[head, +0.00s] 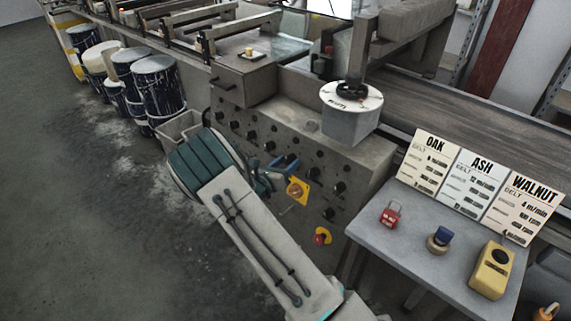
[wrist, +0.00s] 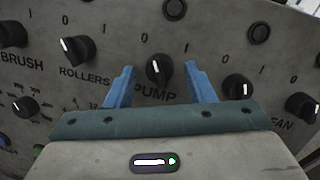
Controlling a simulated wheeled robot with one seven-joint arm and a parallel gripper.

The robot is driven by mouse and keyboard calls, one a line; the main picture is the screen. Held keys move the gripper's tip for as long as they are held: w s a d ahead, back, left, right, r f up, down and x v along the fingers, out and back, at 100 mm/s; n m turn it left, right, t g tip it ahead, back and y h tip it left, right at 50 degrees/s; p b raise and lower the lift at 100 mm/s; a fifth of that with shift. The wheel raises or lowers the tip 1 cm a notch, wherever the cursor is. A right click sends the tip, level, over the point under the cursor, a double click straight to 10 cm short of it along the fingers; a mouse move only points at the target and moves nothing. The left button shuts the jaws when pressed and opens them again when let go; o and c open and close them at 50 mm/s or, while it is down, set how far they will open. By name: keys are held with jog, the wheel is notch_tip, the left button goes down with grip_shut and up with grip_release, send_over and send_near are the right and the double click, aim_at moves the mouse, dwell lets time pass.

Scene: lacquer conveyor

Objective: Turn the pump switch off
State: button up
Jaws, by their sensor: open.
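The pump switch (wrist: 157,70) is a round black knob with a white mark, above the printed word PUMP in the wrist view. Its mark points roughly upward; I cannot tell for sure whether it stands at 0 or 1. My gripper (wrist: 159,76) is open, with one blue finger on each side of the knob and a gap on both sides. In the head view my gripper (head: 281,168) is at the front of the grey control panel (head: 240,132), and the pump switch cannot be made out there.
The rollers knob (wrist: 78,48), brush knob (wrist: 12,33), fan knob (wrist: 301,105) and another knob (wrist: 237,88) sit nearby. A yellow-plated switch (head: 297,190) and red emergency button (head: 321,236) are lower on the panel. A side table (head: 375,235) stands right; open floor lies left.

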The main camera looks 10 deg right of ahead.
jog(key=v, duration=1.4)
jog(key=shift+b, duration=0.3)
jog(key=shift+d, duration=0.15)
jog(key=s+d+r+m+g+y+p, duration=0.3)
jog(key=s+d+r+m+g, duration=0.95)
jog(key=m, duration=0.35)
jog(key=s+a+r+m+t+y+p, duration=0.2)
jog(key=s+r+m+t+y+p, duration=0.1)
jog(key=s+r+m+y, duration=0.7)
jog(key=s+m, duration=0.4)
jog(key=shift+a+r, duration=0.25)
jog(key=shift+r, duration=0.05)
